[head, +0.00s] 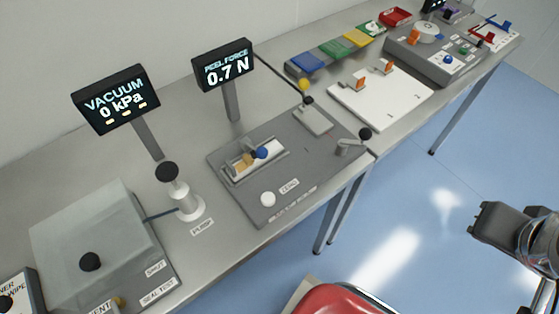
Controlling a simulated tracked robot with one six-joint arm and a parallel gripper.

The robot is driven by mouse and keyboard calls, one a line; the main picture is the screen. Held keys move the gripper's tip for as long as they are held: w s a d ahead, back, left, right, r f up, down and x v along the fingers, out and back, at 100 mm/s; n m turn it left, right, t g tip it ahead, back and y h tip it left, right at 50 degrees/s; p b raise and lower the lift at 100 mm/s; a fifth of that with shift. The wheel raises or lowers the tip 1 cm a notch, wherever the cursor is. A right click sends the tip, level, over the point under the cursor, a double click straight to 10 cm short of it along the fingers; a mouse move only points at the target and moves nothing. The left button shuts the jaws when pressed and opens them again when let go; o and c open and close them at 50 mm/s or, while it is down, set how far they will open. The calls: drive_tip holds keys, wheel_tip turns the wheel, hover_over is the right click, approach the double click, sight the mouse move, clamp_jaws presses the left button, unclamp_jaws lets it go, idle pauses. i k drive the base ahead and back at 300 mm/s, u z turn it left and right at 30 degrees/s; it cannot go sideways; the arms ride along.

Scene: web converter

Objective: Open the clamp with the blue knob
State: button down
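A clamp with a blue knob (262,153) sits on the grey peel-force plate (236,193) in the middle of the head view. The knob is at the right end of a small light-metal fixture with a tan block (244,161) beside it. At this size I cannot tell whether the clamp is open or closed. My gripper (480,219) appears as a dark end of my arm at the right edge, over the floor and well away from the clamp. Its fingers are not distinct, and I see nothing held.
The same plate carries a yellow-knobbed post (304,85), a black-knobbed lever (365,133) and a white button (268,199). The peel-force display (224,63) stands behind. A pump (188,204) and clear-lidded box (97,240) are left. Blue floor (430,190) is open at right.

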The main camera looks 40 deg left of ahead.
sight(261, 153)
drive_tip(key=z, duration=0.05)
drive_tip(key=k, duration=1.3)
drive_tip(key=u, duration=1.75)
drive_tip(key=i, duration=1)
drive_tip(key=u, duration=0.05)
